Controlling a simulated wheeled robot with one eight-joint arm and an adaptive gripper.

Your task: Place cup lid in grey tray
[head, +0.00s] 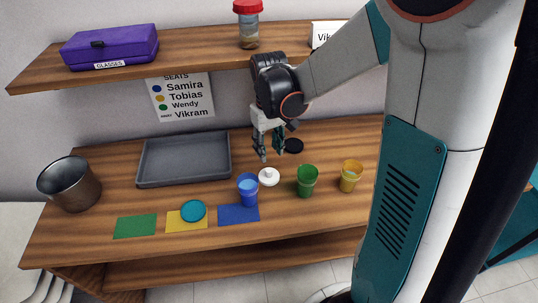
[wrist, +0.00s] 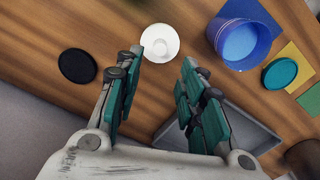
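A round white lid with a knob (head: 269,177) lies on the wooden table beside the blue cup; it also shows in the wrist view (wrist: 159,43). My gripper (head: 271,155) points down above the table, open and empty, just behind the white lid.
A blue cup (head: 248,192), a green cup (head: 307,182) and a yellow cup (head: 350,177) stand near the white lid. A metal pot (head: 69,185) is at the left. A shelf (head: 190,55) with a purple case (head: 110,46) and a red-capped jar (head: 248,25) overhangs the back.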

